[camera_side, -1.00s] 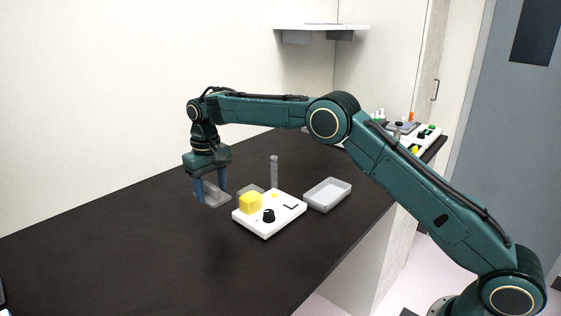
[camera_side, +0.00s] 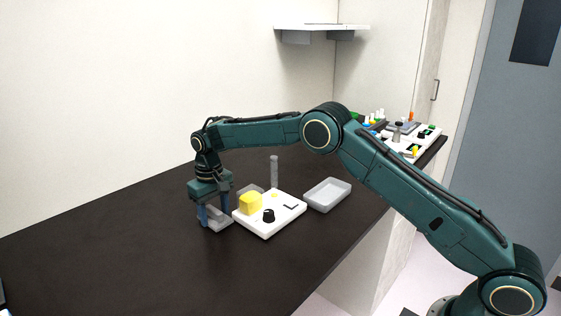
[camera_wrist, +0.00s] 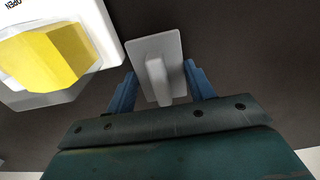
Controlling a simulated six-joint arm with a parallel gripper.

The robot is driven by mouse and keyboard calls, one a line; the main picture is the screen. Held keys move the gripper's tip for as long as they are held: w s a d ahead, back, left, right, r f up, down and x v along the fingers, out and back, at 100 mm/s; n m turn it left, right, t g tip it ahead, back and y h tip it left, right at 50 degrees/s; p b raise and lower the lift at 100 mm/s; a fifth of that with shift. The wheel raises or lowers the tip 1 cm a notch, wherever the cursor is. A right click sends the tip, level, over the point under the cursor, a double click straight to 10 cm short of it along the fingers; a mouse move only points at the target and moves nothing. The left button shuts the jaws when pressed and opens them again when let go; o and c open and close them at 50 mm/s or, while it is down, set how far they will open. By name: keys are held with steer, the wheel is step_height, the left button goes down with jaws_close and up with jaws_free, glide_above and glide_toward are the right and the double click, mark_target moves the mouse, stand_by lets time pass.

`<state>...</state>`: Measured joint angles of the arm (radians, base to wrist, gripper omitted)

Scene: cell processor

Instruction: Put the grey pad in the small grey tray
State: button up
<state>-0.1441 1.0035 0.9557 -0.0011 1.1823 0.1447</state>
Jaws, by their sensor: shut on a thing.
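The grey pad (camera_wrist: 169,47) is a flat light-grey plate with a raised grip bar, seen from above in the wrist view. My gripper (camera_wrist: 160,72) is shut on it, with a blue finger on each side of the bar. In the side view my gripper (camera_side: 216,222) and the pad (camera_side: 217,224) are low over the dark bench, left of the white device; I cannot tell whether the pad touches the bench. The small grey tray (camera_side: 316,205) is shallow, looks empty and lies to the right of the white device.
The white device (camera_side: 264,232) with a yellow block (camera_side: 251,203) and black knob stands between my gripper and the tray. A grey upright post (camera_side: 274,171) stands behind it. Other equipment (camera_side: 422,140) is at the far right. The bench's front left is clear.

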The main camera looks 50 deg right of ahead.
mark_target(214, 209)
steer(key=shift+f, duration=0.25)
steer(key=shift+f, duration=0.15)
steer(key=o, duration=1.5)
step_height(214, 209, up, 11)
steer(key=shift+r, duration=0.7)
steer(key=shift+r, duration=0.1)
